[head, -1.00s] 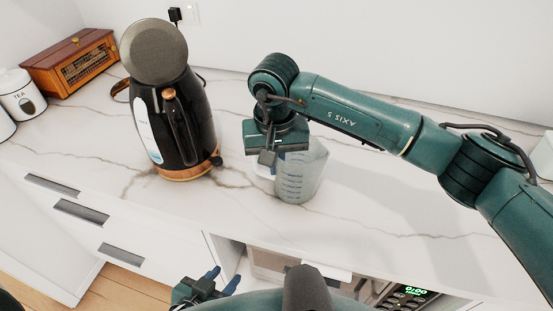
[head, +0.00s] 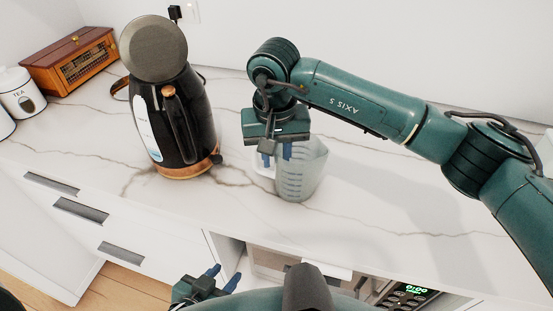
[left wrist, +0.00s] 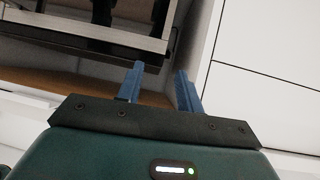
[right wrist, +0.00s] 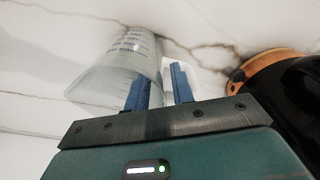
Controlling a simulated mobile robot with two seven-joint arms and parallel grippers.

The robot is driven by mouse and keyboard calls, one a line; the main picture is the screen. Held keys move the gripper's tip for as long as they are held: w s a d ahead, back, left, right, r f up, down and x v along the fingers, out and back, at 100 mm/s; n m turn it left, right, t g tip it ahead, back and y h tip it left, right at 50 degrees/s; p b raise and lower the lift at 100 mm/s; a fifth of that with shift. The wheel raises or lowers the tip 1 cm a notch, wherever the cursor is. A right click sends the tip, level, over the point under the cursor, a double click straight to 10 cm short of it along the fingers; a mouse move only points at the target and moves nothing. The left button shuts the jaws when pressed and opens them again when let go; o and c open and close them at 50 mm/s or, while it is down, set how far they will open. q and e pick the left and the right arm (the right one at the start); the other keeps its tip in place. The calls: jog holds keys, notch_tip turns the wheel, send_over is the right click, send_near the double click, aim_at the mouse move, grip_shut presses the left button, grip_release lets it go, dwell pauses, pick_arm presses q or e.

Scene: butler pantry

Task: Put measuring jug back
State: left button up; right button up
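The clear measuring jug (head: 305,175) with blue markings stands upright on the marble counter, right of the black kettle. My right gripper (head: 276,155) is just above the jug's left side, fingers pointing down and apart. In the right wrist view the fingers (right wrist: 159,84) overlap the jug (right wrist: 120,78) and its pale handle (right wrist: 192,78); I cannot tell whether they touch it. My left gripper (head: 224,276) is low in front of the counter, open and empty. In the left wrist view its fingers (left wrist: 160,74) are apart, before an open compartment.
A black kettle (head: 182,125) with a copper base stands close left of the right gripper. A wooden radio (head: 70,65) and a tea canister (head: 20,92) are at the far left. Below the counter are drawers (head: 80,210) and an open compartment with an appliance (head: 405,295). The counter right of the jug is clear.

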notch_tip(320, 180, up, 10)
jog(key=b, duration=0.1)
jog(key=shift+s+r, duration=0.15)
jog(key=shift+s, duration=0.25)
